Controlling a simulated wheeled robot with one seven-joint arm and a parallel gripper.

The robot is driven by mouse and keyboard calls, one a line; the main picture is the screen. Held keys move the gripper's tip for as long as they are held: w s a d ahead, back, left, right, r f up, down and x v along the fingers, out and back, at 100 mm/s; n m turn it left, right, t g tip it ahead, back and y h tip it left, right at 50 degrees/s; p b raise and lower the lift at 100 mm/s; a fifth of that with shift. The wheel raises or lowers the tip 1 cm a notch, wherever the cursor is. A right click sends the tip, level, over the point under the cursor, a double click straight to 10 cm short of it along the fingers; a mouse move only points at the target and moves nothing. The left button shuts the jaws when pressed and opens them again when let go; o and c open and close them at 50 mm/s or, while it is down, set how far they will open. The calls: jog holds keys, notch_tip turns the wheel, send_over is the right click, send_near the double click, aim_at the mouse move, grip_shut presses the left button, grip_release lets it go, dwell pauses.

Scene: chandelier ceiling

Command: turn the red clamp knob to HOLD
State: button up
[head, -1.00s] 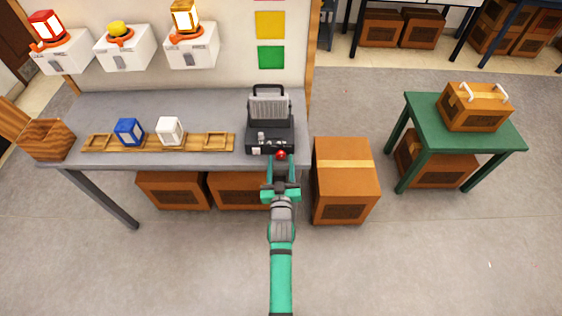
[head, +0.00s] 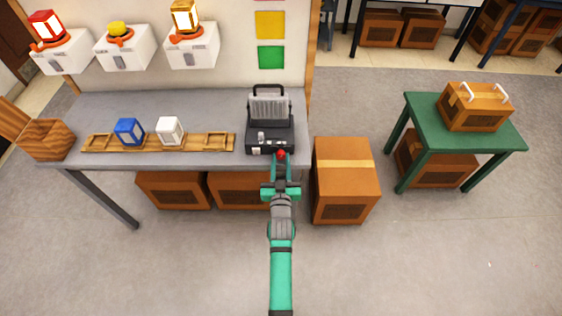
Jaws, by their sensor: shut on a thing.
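The red clamp knob (head: 282,153) is a small red spot at the front edge of a black and grey device (head: 269,132), on the right end of the grey workbench. My gripper (head: 281,160) reaches up to the knob from the front and is shut on it. The fingers and wrist cover part of the knob and the device's lower right front. The HOLD marking and the knob's angle are too small to make out.
On the bench (head: 205,104), a wooden rack (head: 196,142) holds a blue block (head: 129,132) and a white block (head: 170,130). A wooden bin (head: 46,139) stands at the left end. Cardboard boxes (head: 346,178) stand under and beside the bench. A green table (head: 420,108) stands at right.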

jog(key=shift+m, duration=2.4)
jog(key=o, duration=1.1)
jog(key=shift+c, duration=0.2)
jog(key=s, duration=1)
jog(key=shift+s, duration=0.4)
